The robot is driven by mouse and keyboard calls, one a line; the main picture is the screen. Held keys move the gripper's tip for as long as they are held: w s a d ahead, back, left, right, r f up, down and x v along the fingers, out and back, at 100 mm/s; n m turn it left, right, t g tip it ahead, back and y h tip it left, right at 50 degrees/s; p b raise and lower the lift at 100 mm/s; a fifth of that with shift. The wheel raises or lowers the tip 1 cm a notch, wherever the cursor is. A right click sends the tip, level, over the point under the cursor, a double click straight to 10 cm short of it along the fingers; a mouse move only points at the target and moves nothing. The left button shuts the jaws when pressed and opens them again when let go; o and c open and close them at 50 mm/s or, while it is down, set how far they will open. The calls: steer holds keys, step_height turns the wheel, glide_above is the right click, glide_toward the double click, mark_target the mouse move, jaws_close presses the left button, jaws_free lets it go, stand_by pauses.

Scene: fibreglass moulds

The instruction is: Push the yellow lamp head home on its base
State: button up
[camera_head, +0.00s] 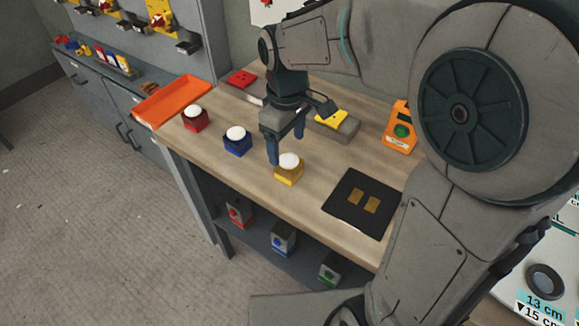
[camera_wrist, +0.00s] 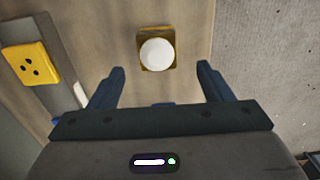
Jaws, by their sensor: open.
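The yellow lamp (camera_head: 288,170) stands upright on the wooden bench, with a white round top over a yellow square base. In the wrist view its white top (camera_wrist: 157,54) lies beyond and between my fingertips, with the yellow-brown base (camera_wrist: 144,36) showing around it. Whether the head sits fully down on its base cannot be told. My gripper (camera_head: 286,149) is open and empty. It points down just behind the yellow lamp, and its fingers appear apart from it. In the wrist view my gripper (camera_wrist: 160,78) has its two fingers spread wide.
A blue lamp (camera_head: 237,142) and a red lamp (camera_head: 195,119) stand to the left, before an orange tray (camera_head: 172,101). A black mat (camera_head: 345,222) with two brown pieces lies right. A grey block with a yellow socket (camera_head: 331,118) and an orange bottle (camera_head: 399,132) stand behind.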

mark_target(289, 158)
steer(key=shift+f, duration=1.3)
steer(key=shift+d+f, duration=0.2)
steer(key=shift+f, duration=2.4)
steer(key=c, duration=1)
